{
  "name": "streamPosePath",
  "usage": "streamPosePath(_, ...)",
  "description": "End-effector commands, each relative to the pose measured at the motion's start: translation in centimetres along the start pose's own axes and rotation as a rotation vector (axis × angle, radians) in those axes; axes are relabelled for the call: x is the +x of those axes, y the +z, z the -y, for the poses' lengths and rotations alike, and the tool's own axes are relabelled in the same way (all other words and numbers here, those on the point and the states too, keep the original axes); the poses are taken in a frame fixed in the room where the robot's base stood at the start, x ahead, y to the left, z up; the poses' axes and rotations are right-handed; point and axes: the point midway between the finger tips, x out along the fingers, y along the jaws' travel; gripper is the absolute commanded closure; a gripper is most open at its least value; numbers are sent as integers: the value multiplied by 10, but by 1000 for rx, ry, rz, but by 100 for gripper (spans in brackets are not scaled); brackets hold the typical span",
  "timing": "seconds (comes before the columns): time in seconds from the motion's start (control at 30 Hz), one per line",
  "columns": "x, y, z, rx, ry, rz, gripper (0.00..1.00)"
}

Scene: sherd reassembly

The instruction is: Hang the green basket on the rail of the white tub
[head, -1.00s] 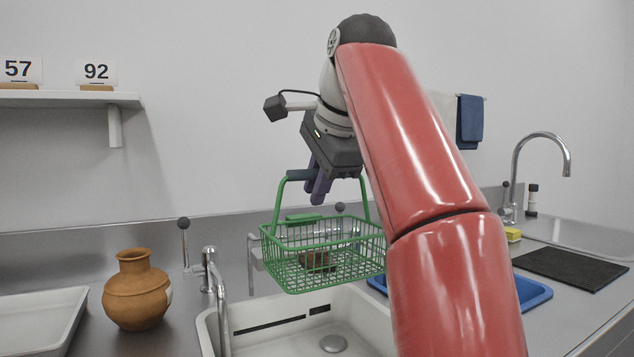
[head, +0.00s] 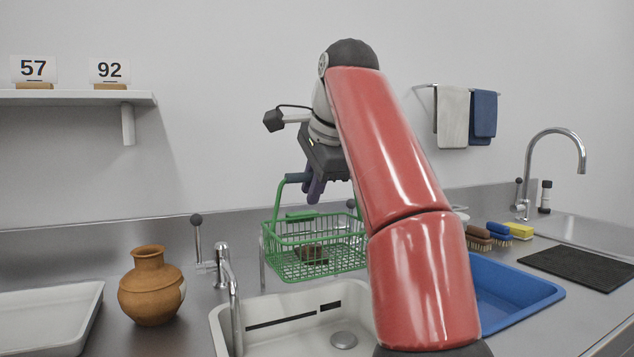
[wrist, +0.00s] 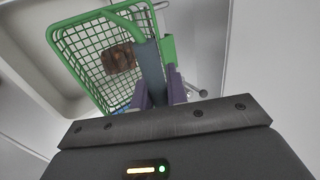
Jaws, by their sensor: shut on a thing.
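The green basket (head: 320,268) is a wire-mesh basket with a tall handle and hangs about level in the air. A brown lump (head: 312,254) lies in it and also shows in the wrist view (wrist: 119,58). My gripper (head: 313,192) is shut on the dark grip of the handle, with its purple fingers pointing down. The wrist view shows the fingers (wrist: 161,90) at that grip. The white tub (head: 222,326) is set in the counter below the basket. Thin metal bars show behind the basket; I cannot tell which is the rail. My arm hides the tub's right side.
A clay pot (head: 152,287) and a white tray (head: 88,312) stand left of the tub. A tap (head: 228,275) rises at its left edge. A blue tray (head: 510,297), brushes (head: 490,234) and a black mat (head: 577,266) lie to the right.

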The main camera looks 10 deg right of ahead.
Motion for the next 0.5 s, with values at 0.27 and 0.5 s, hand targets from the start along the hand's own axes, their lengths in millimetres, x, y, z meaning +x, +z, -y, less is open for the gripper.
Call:
streamPosePath(0.27,15,0,-12,1,-2,-1,100)
streamPosePath(0.5,21,-1,-16,2,-2,-1,100)
